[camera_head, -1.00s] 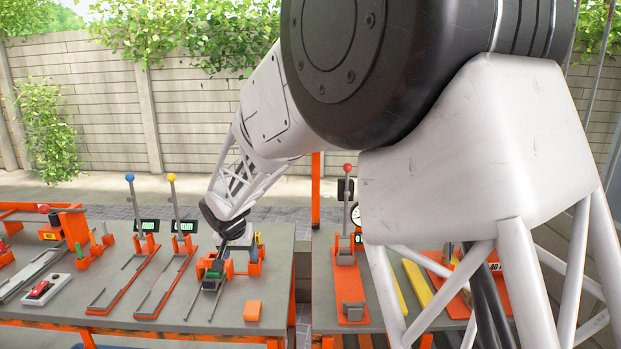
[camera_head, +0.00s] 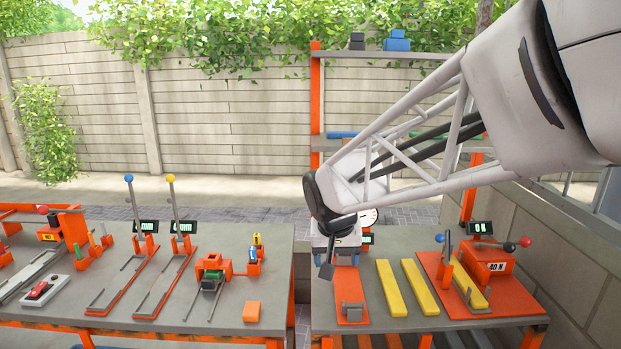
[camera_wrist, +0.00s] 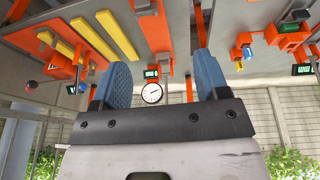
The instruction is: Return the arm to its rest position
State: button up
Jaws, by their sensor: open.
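My gripper (camera_head: 326,271) hangs at the end of my white arm, above the left part of the right-hand bench. In the wrist view its two blue fingers (camera_wrist: 161,84) stand wide apart with nothing between them. In the head view the fingers are small and mostly hidden by the wrist. The arm reaches in from the upper right.
The right-hand bench (camera_head: 390,318) holds an orange plate fixture (camera_head: 351,315), yellow planks (camera_head: 420,287) and an orange press (camera_head: 487,262). The left bench (camera_head: 225,315) carries lever stations and an orange block (camera_head: 252,311). A shelf post (camera_head: 315,110) stands behind my wrist. A gap separates the benches.

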jog(key=s+d, duration=0.6)
jog(key=s, duration=0.6)
jog(key=s+d+f, duration=0.1)
jog(key=s+d, duration=0.6)
jog(key=s, duration=0.6)
jog(key=shift+s+f+g+y, duration=0.2)
jog(key=shift+s+g+y, duration=0.1)
jog(key=shift+g, duration=0.1)
